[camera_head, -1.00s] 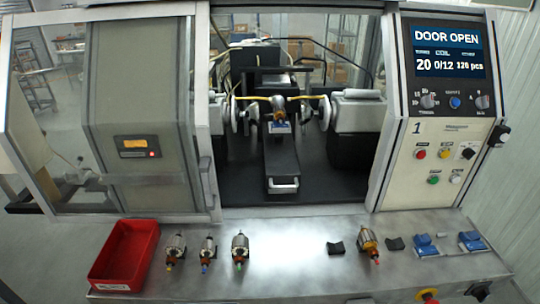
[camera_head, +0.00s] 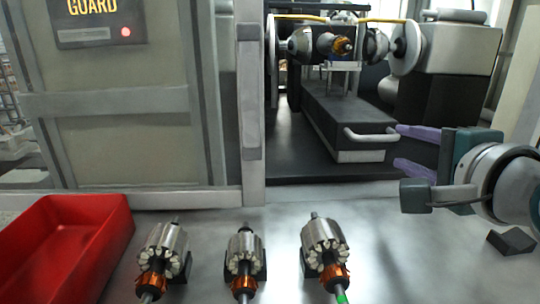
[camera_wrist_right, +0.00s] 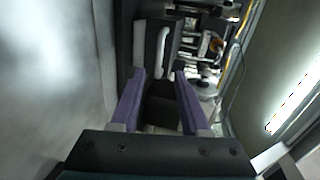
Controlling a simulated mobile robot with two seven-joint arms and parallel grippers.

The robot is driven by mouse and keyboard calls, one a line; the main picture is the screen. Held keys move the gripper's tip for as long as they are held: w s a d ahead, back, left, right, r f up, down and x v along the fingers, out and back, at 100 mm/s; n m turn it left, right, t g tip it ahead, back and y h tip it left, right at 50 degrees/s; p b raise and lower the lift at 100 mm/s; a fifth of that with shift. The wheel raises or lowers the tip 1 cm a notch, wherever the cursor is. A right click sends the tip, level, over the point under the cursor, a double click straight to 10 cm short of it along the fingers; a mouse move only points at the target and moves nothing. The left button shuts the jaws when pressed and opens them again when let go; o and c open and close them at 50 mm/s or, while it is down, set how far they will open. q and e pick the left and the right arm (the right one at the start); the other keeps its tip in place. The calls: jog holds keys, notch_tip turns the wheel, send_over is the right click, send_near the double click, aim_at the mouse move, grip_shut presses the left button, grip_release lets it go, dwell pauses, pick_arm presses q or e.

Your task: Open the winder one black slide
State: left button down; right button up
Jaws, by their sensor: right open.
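The black slide (camera_head: 335,112) sits inside the open winder bay, with a pale bar handle (camera_head: 372,135) on its front end. It also shows in the right wrist view, with the handle (camera_wrist_right: 163,52) beyond the fingertips. My right gripper (camera_head: 402,148) comes in from the right in the head view. Its two purple fingers are apart and empty, pointing left with the tips close to the right side of the handle. In the right wrist view the open fingers (camera_wrist_right: 160,73) point toward the handle without visible contact. My left gripper is not in view.
A red bin (camera_head: 110,215) and several armatures (camera_head: 322,250) on black rests stand on the steel table. A guard panel post (camera_head: 250,100) borders the bay on the left. The slide carries an armature (camera_head: 325,43) between white discs. A small black block (camera_head: 512,241) lies at the right.

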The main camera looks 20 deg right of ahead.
aim_at(378, 139)
jog(key=b+x, duration=0.1)
jog(key=x, duration=0.9)
jog(key=shift+d, duration=0.1)
grip_shut()
dwell(1.2)
